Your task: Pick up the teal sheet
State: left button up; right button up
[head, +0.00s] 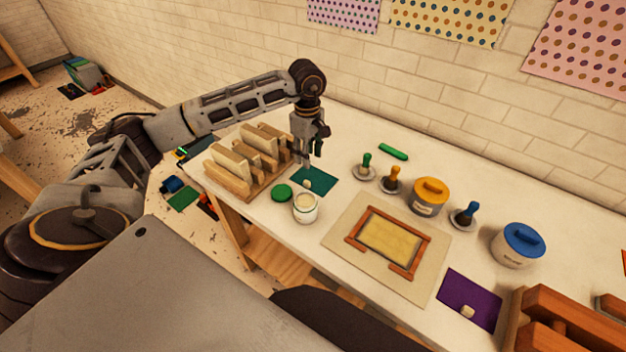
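The teal sheet (321,181) lies flat on the white table, right of the wooden rack. A small pale piece (306,184) rests on its near left part. My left gripper (312,162) points down over the far left edge of the sheet. Its fingers are small and dark here, and I cannot tell if they are open or touching the sheet. The sheet's far left corner is hidden by the gripper. My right gripper is not in view.
The wooden rack (234,186) stands left of the sheet. A green lid (281,193) and an open white jar (305,208) are in front. Stamps, an orange-lidded pot (428,196) and a framed mat (341,238) lie to the right. A purple sheet (468,297) is near the front edge.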

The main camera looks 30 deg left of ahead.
pick_arm(q)
jog(key=p, duration=0.1)
send_over(307, 182)
jog(key=shift+d+f, duration=0.2)
jog(key=shift+f, duration=3.25)
jog(key=shift+a+f+p, duration=0.15)
jog(key=shift+f+p, duration=0.25)
jog(key=shift+f, duration=0.35)
jog(key=shift+a+f+p, duration=0.1)
jog(key=shift+f+p, duration=0.4)
jog(key=shift+f, duration=1.35)
jog(key=shift+c, duration=0.5)
jog(key=c, duration=0.8)
